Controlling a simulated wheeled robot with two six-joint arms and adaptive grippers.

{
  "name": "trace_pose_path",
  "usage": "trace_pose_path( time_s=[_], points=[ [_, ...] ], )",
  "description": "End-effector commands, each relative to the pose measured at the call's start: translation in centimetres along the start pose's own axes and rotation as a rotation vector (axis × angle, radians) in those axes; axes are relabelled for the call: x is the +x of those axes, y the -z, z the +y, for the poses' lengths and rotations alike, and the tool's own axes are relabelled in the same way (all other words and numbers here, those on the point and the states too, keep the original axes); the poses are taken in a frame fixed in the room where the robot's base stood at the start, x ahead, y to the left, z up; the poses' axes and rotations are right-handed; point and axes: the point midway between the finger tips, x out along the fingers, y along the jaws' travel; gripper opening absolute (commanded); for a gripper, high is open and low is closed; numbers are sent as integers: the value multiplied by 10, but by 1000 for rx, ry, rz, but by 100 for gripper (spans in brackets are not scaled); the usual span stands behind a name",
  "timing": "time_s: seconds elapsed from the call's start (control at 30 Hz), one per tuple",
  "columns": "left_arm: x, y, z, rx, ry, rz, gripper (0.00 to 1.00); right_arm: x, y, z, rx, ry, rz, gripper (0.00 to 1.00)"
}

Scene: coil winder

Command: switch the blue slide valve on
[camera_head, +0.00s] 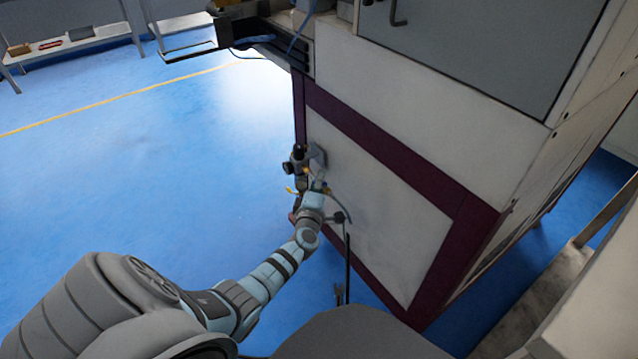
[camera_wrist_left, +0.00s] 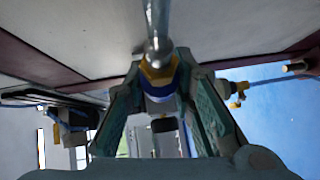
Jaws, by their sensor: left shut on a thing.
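The blue slide valve (camera_wrist_left: 158,90) shows in the left wrist view as a blue ring with a brass-coloured end, in line with a pale metal pipe or hose. My left gripper (camera_wrist_left: 160,78) has one finger on each side of it and is shut on it. In the head view my left gripper (camera_head: 316,188) is at the lower side panel of the machine, beside a dark regulator (camera_head: 296,164) with brass fittings. The valve itself is hidden or too small to tell there. Its on or off position cannot be made out. My right gripper is not in view.
The machine's pale side panel (camera_head: 385,210) with its maroon frame stands close on the right. A thin hose (camera_head: 347,265) hangs below the fittings. Blue floor (camera_head: 150,140) lies open on the left. A white bench (camera_head: 70,45) stands far back left.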

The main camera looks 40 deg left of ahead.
Motion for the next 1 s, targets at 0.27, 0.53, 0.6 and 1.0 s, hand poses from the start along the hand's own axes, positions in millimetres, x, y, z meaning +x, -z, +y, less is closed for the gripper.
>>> trace_pose_path(
  time_s=[0.27, 0.53, 0.6, 1.0],
  points=[
    [6, 6, -1, 2, -2, 1, 0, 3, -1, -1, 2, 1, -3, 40],
    [17, 18, 0, 1, -1, 2, 0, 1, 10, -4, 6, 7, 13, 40],
    [17, 19, 0, 1, -2, 3, 0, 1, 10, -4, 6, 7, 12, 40],
    [17, 17, 0, 1, -1, 0, 44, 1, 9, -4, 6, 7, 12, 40]
  ],
)
